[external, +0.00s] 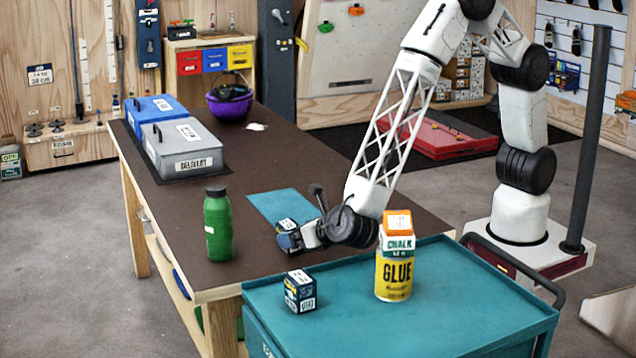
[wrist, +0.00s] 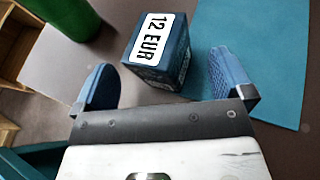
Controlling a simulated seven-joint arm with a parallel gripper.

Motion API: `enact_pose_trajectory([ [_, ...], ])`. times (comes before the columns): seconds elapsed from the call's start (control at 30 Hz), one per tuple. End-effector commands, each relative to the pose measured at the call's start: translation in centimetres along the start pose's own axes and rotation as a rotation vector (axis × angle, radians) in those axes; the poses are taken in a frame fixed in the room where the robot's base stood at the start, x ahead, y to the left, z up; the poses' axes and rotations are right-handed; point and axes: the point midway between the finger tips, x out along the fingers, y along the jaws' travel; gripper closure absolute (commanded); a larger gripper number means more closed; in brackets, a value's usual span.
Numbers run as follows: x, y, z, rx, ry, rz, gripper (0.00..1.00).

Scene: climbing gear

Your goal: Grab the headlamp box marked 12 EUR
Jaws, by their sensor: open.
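The dark blue headlamp box (wrist: 160,55) has a white "12 EUR" label facing up in the wrist view. It stands on the brown workbench beside the teal mat (wrist: 255,50). In the external view the box (external: 287,226) shows just past my gripper, which partly hides it. My gripper (wrist: 164,82) is open, with one blue finger on each side of the box's near end. I see gaps between the fingers and the box, and nothing is held.
A green bottle (external: 217,225) stands left of my gripper. A similar dark box (external: 300,292) and a glue can (external: 393,277) topped by a chalk box (external: 397,229) stand on the teal cart (external: 440,315) in front. A grey delivery box (external: 185,150) sits farther back. The bench's middle is mostly clear.

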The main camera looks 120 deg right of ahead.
Motion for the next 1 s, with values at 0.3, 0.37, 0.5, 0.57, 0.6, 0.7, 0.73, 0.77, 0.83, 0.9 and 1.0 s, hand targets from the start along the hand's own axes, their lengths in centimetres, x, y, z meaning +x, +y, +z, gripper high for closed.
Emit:
enact_pose_trajectory([
  [0.3, 2.7, -0.1, 0.0, 0.000, 0.000, -0.001, 0.02],
  [0.37, 2.8, -0.1, 0.0, 0.000, 0.000, -0.001, 0.02],
  [0.5, 2.8, 0.0, 0.0, 0.000, 0.000, 0.000, 0.02],
  [0.57, 2.8, 0.0, 0.0, 0.000, 0.000, 0.000, 0.02],
  [0.6, 2.8, 0.0, 0.0, 0.000, 0.000, 0.000, 0.02],
  [0.7, 2.8, 0.0, 0.0, 0.000, 0.000, -0.001, 0.02],
  [0.73, 2.8, 0.0, 0.0, 0.000, 0.000, 0.000, 0.02],
  [0.77, 2.8, 0.0, 0.0, 0.000, 0.000, -0.001, 0.02],
  [0.83, 2.8, 0.0, 0.0, 0.000, 0.000, 0.000, 0.02],
  [0.9, 2.8, 0.0, 0.0, 0.000, 0.000, 0.000, 0.05],
  [1.0, 2.8, 0.0, 0.0, 0.000, 0.000, -0.001, 0.20],
])
